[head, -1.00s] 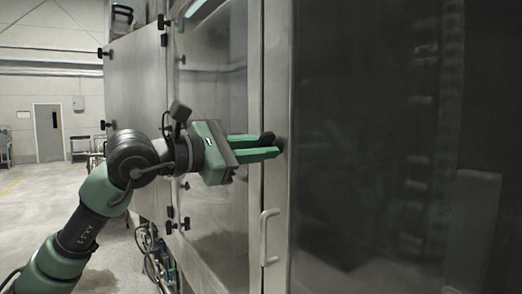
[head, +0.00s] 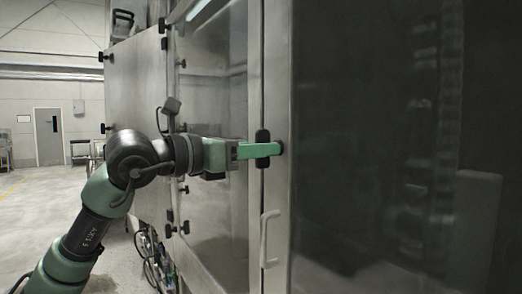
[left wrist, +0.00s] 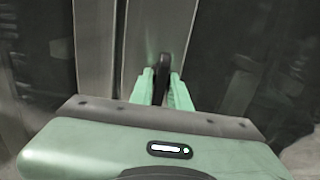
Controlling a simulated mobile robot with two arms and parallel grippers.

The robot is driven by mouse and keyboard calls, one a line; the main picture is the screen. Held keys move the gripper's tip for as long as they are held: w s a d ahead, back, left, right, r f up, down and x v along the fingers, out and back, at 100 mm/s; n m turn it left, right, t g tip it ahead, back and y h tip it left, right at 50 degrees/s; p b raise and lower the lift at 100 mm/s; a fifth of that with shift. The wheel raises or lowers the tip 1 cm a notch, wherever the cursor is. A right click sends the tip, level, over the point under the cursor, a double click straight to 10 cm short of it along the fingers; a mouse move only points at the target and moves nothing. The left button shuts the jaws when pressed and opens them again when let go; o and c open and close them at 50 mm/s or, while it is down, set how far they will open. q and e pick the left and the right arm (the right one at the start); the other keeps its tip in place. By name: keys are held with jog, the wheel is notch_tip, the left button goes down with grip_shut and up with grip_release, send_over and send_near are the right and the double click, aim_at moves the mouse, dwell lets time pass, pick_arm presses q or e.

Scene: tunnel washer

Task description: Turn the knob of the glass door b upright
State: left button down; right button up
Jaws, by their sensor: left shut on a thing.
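The black knob (head: 262,136) sits on the metal frame at the edge of the glass door (head: 375,190). In the head view it stands upright, its top and bottom showing above and below my fingers. My left gripper (head: 265,150) comes in from the left and is shut on the knob. In the left wrist view the knob (left wrist: 162,72) shows between the two green fingers (left wrist: 162,88), close to the metal frame. My right gripper is in neither view.
A pale vertical handle (head: 265,238) is on the frame below the knob. Another glass panel (head: 212,190) stands to the left, with several black knobs along its edge. Open floor (head: 30,225) lies at the far left.

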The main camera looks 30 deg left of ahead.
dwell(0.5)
pick_arm(q)
jog(key=c, duration=1.5)
grip_release()
jog(key=b+v, duration=0.4)
jog(key=v, duration=0.3)
jog(key=shift+s+a, duration=0.15)
jog(key=shift+s, duration=0.15)
